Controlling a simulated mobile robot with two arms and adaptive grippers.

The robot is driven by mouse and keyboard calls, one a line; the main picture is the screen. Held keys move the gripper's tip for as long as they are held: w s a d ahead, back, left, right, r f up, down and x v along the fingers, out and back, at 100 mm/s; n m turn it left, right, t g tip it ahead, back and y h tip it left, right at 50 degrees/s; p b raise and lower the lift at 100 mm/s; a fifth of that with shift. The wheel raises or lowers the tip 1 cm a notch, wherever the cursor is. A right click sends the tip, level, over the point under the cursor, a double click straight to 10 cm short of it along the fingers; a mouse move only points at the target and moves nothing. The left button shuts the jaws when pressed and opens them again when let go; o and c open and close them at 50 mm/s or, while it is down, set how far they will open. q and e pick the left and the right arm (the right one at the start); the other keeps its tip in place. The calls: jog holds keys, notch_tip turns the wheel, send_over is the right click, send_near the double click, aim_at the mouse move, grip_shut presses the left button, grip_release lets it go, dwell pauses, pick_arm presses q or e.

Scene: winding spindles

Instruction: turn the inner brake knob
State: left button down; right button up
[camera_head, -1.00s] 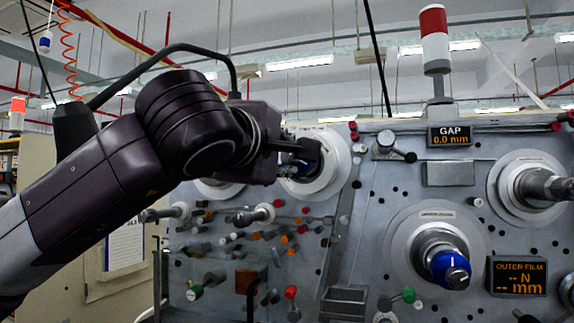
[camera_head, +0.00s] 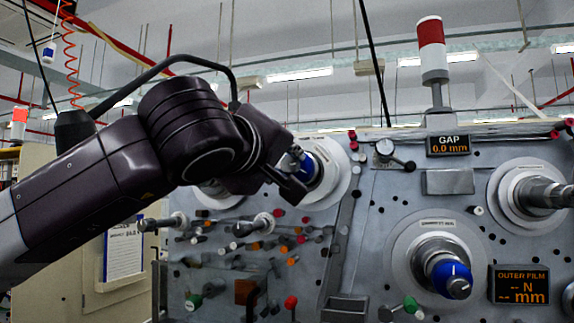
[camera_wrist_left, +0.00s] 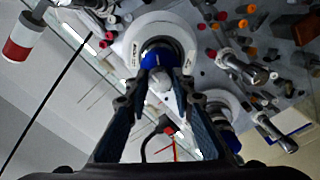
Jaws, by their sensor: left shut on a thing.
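The brake knob (camera_head: 316,167) is blue with a grey tip and stands out from a white disc on the upper left of the machine panel. In the left wrist view the blue knob (camera_wrist_left: 160,56) sits straight ahead, with its grey tip between the two fingertips. My left gripper (camera_head: 294,175) is shut on this knob; it also shows in the left wrist view (camera_wrist_left: 157,84). The gripper and wrist hide part of the knob in the head view. My right gripper is in neither view.
A similar spindle with a blue knob (camera_head: 449,274) stands at the lower right, with a bare metal spindle (camera_head: 541,193) above it. Metal rollers (camera_head: 252,222) and several small coloured knobs stick out below my left wrist. A red-and-white signal lamp (camera_head: 433,50) stands on top.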

pick_arm(q)
jog(key=shift+d+f, duration=0.1)
jog(key=shift+f, duration=0.25)
jog(key=c, duration=2)
grip_release()
jog(key=o, duration=0.3)
jog(key=shift+r, duration=0.2)
jog(key=shift+o, duration=0.2)
jog(key=shift+s, duration=0.15)
jog(key=v, duration=1.2)
